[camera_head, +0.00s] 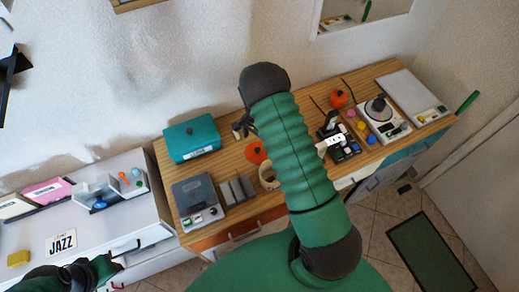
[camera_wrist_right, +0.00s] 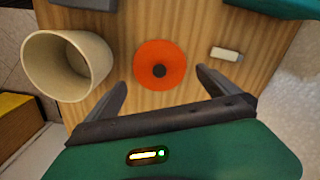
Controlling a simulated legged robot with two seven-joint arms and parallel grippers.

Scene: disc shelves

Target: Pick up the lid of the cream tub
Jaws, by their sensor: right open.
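The cream tub (camera_wrist_right: 68,65) stands open on the wooden top, at the left in the right wrist view. In the head view the tub (camera_head: 267,178) is partly hidden by my right arm. An orange round lid (camera_wrist_right: 160,64) with a dark knob lies apart from the tub; it also shows in the head view (camera_head: 256,152). My right gripper (camera_wrist_right: 160,88) is open and empty, its fingers to either side of the lid in the picture.
In the head view, a teal box (camera_head: 192,138) and a grey device (camera_head: 197,201) stand left. A turntable (camera_head: 380,112) and another orange object (camera_head: 339,98) stand right. A wall is behind.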

